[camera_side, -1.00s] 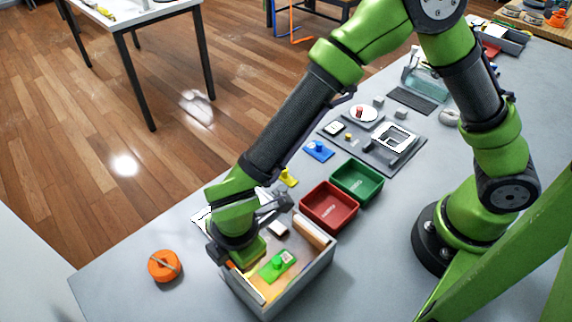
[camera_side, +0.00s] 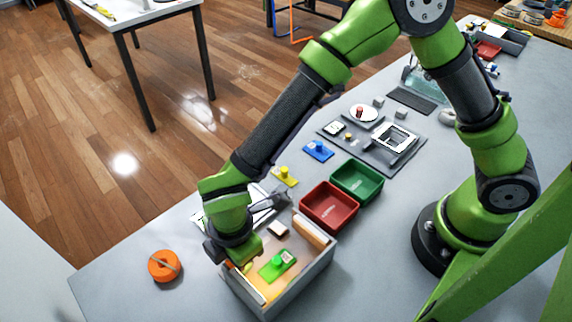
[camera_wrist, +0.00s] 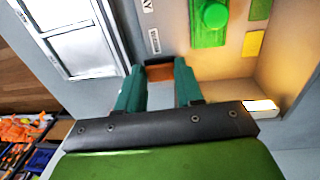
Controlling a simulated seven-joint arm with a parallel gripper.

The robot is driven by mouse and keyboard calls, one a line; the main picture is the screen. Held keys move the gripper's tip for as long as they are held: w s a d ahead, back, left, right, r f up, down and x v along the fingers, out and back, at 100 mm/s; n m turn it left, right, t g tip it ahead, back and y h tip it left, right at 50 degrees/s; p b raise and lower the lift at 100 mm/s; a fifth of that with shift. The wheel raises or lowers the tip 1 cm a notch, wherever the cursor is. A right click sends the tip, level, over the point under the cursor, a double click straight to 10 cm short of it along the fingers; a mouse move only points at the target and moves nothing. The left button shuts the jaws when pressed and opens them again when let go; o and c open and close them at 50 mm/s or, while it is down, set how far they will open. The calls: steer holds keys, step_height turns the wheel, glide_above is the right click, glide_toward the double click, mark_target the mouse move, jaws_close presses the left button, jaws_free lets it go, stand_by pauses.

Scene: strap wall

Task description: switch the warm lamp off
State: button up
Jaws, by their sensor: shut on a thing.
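A grey open-topped box (camera_side: 312,273) stands at the near end of the table. A warm yellow-orange glow lies over its inside, and a bright lit bar, seemingly the warm lamp (camera_wrist: 260,105), shows at the right in the wrist view. A green plate with a green knob (camera_side: 278,261) is inside; the knob shows at the top of the wrist view (camera_wrist: 212,14). My gripper (camera_wrist: 160,75) is at the box's left side, its two teal fingers shut on an orange-brown piece (camera_wrist: 160,72). What that piece belongs to is hidden. The arm covers part of the box in the side view.
A red bin (camera_side: 328,206) and a green bin (camera_side: 357,181) stand behind the box. An orange round object (camera_side: 164,266) lies left of it. A yellow piece (camera_side: 285,176) and a blue piece (camera_side: 318,151) lie farther back. The table's front left is mostly clear.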

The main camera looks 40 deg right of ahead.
steer(key=shift+w+g, duration=0.25)
steer(key=shift+g, duration=0.65)
steer(key=o, duration=1)
steer(key=shift+o, duration=0.2)
steer(key=shift+s+t, duration=0.1)
steer(key=shift+t, duration=0.2)
